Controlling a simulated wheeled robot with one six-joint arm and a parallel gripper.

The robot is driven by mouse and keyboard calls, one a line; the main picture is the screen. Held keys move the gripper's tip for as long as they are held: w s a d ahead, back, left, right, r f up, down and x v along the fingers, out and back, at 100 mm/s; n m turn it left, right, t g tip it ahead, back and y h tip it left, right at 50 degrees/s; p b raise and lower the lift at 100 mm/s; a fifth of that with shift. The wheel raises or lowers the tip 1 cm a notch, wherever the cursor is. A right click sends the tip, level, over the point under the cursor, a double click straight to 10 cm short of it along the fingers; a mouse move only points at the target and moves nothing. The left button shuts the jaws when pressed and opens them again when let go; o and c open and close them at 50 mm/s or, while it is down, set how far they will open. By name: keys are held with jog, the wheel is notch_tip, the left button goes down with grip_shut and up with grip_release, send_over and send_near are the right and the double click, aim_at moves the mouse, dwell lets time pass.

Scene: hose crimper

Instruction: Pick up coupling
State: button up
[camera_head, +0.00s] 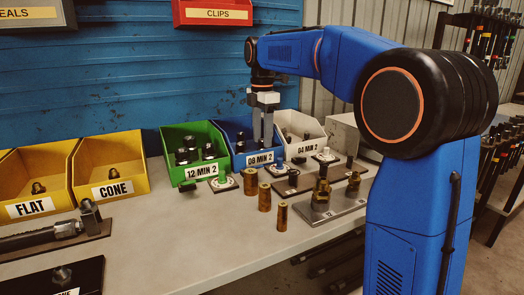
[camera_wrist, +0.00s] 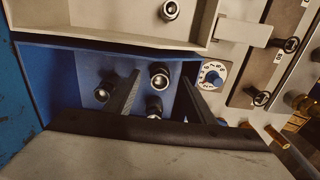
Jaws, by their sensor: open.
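My gripper (camera_head: 263,141) points down into the blue bin (camera_head: 238,159) labelled "08 MIN 2". In the wrist view its two fingers stand apart, with my gripper (camera_wrist: 160,92) open and empty. Three dark couplings with bright round ends stand in the blue bin (camera_wrist: 60,80) there. One coupling (camera_wrist: 160,75) and another coupling (camera_wrist: 153,107) lie between the fingers as seen from the wrist. A third coupling (camera_wrist: 104,90) is to the left of the left finger. I cannot tell how far the fingertips are above them. In the head view the blue bin's contents are mostly hidden.
A green bin (camera_head: 190,175) with several dark fittings is left of the blue bin, and a white bin (camera_head: 306,148) is right of it. Brass cylinders (camera_head: 264,197) stand in front. Yellow bins (camera_head: 112,190) are further left. A dial (camera_wrist: 212,75) sits beside the bin.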

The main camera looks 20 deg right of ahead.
jog(key=shift+f, duration=1.5)
jog(key=c, duration=1.2)
jog(key=shift+c, duration=0.2)
